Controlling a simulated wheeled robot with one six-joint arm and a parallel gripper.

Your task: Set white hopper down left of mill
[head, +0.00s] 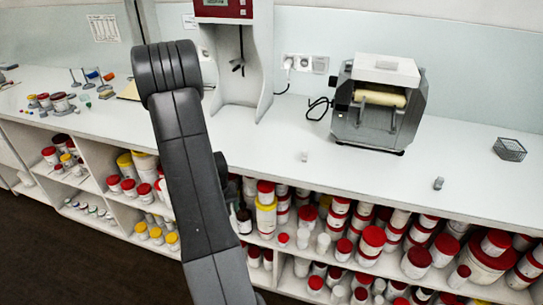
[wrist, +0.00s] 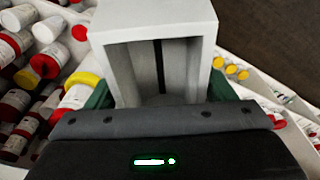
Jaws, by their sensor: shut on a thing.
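My gripper (wrist: 162,92) is shut on the white hopper (wrist: 199,24), a pale, hollow box with an open side, held between green fingers in the wrist view. In the head view my gripper and the hopper do not show; my dark arm crosses the left middle. The mill (head: 344,127) stands on the white counter (head: 464,165), right of centre in the head view. It has a grey body, a cream roller and a white block on top. The counter just left of the mill is clear apart from a black cord and a small pale piece.
A white stand with a red display (head: 224,8) is at the back, left of the mill. Shelves below hold many red- and yellow-lidded jars (head: 266,217).

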